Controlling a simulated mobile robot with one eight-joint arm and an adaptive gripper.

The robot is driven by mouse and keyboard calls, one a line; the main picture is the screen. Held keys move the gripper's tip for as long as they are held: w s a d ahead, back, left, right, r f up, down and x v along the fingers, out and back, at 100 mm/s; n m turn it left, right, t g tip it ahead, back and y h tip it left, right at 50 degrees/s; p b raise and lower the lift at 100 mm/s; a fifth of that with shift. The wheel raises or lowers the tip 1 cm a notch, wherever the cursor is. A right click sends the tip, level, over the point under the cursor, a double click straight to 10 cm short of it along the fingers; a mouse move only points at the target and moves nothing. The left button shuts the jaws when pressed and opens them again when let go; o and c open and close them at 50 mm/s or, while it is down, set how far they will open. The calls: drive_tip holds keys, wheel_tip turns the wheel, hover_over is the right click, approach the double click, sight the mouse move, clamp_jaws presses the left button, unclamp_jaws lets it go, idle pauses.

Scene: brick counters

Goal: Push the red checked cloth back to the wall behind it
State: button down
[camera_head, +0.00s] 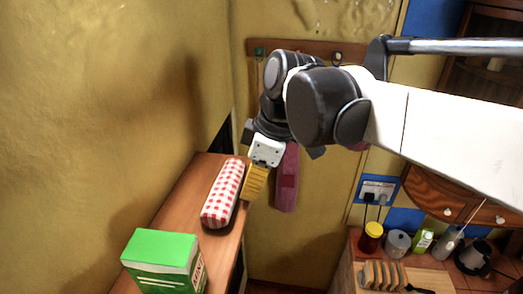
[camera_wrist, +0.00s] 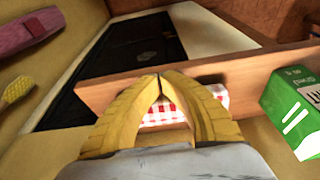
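The red checked cloth (camera_head: 224,194) is a long red-and-white bundle lying lengthwise on a narrow wooden counter (camera_head: 182,200), with the yellow wall (camera_head: 120,120) to its left. In the wrist view, part of the cloth (camera_wrist: 212,96) shows behind and between the fingers, which hide the rest. My gripper (camera_head: 249,197) points down beside the cloth's right side, near the counter's right edge. In the wrist view its yellow fingertips (camera_wrist: 158,76) meet, with nothing between them. I cannot tell whether the fingers touch the cloth.
A green box (camera_head: 162,258) stands on the counter at the near end; it also shows in the wrist view (camera_wrist: 292,105). A maroon mitt (camera_head: 287,178) hangs on the back wall behind my gripper. A second counter at right holds jars and a toast rack (camera_head: 383,275).

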sight(204, 192)
drive_tip(key=a, duration=0.3)
drive_tip(key=a+b, duration=0.1)
drive_tip(key=a, duration=0.2)
drive_tip(key=a+b, duration=0.1)
drive_tip(key=a, duration=0.2)
drive_tip(key=shift+w+a, duration=0.25)
drive_tip(key=shift+w, duration=0.15)
drive_tip(key=shift+d, duration=0.1)
